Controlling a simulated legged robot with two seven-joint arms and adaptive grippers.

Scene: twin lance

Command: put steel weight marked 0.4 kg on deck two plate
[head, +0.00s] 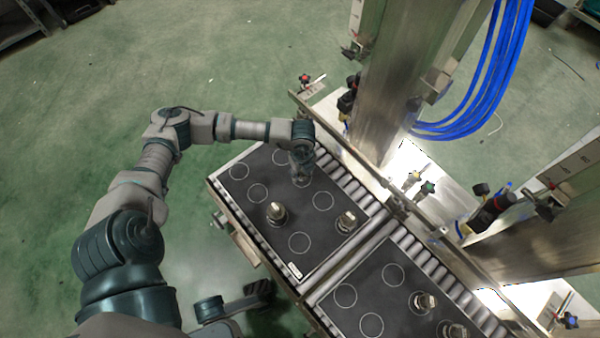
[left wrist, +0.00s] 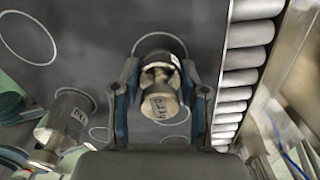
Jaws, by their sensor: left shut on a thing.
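My left gripper (head: 302,168) is over the far part of the left dark plate (head: 240,205), which has white circles. In the left wrist view, the gripper (left wrist: 160,78) is shut on a steel weight (left wrist: 158,104) with a pale marked face that I cannot read surely. I cannot tell whether the held weight touches the plate. Two more steel weights, one near the middle (head: 277,213) and one at the right side (head: 346,222), stand on this plate. A second dark plate (head: 390,335) lies to the lower right. Which plate is deck two is unreadable. My right gripper is out of view.
Rollers (head: 362,192) run along the plates' far side, beside a metal rail and a steel column (head: 385,90). Two weights (head: 422,302) (head: 455,331) stand on the second plate. Blue hoses (head: 505,70) hang at the upper right. Several circles are empty.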

